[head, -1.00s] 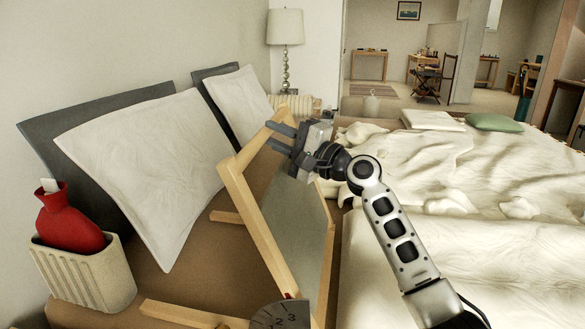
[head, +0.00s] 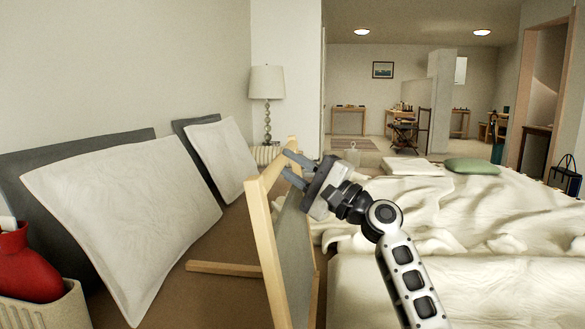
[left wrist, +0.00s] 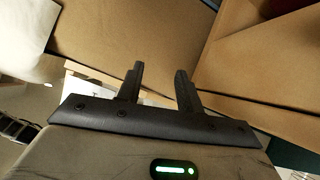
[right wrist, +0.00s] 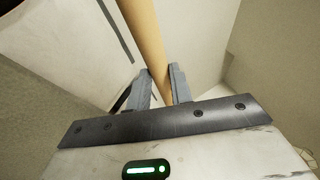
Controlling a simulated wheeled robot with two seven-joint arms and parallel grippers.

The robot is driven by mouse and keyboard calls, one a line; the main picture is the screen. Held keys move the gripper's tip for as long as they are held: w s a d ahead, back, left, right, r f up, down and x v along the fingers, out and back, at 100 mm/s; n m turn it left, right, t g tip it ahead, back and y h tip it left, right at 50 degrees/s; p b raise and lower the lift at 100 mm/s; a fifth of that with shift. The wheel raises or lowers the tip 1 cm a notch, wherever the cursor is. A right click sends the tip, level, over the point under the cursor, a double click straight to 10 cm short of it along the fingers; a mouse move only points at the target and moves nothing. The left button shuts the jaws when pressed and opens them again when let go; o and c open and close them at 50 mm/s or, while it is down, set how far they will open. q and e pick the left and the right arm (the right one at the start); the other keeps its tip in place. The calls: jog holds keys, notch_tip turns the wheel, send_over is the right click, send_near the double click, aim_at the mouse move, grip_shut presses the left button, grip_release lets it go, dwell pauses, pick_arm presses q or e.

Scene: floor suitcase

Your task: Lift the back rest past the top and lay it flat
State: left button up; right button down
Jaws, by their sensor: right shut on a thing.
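The back rest is a pale wooden frame (head: 264,250) with a grey panel (head: 288,262). It stands steeply raised on the brown bed surface in the head view. My right gripper (head: 294,168) is shut on its top bar, reaching in from the right. In the right wrist view the wooden bar (right wrist: 150,40) runs between the fingers of the right gripper (right wrist: 160,88). My left gripper (left wrist: 161,88) shows only in the left wrist view. Its fingers are apart with nothing between them, and brown surfaces lie beyond. The lower end of the frame is cut off in the head view.
White pillows (head: 130,215) and grey ones lean on the wall at left. A red hot-water bottle (head: 26,265) sits in a ribbed cream bin (head: 50,310) at lower left. A wooden bar (head: 225,269) lies left of the frame. Rumpled white bedding (head: 440,215) covers the right.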

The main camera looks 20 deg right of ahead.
jog(key=c, duration=1.3)
grip_release()
jog(key=shift+o, duration=0.2)
pick_arm(q)
jog(key=shift+d+r+t+b, duration=0.15)
jog(key=shift+r+t+b, duration=0.15)
jog(key=shift+b, duration=0.3)
pick_arm(e)
jog(key=v, duration=1.6)
jog(key=shift+r, duration=0.1)
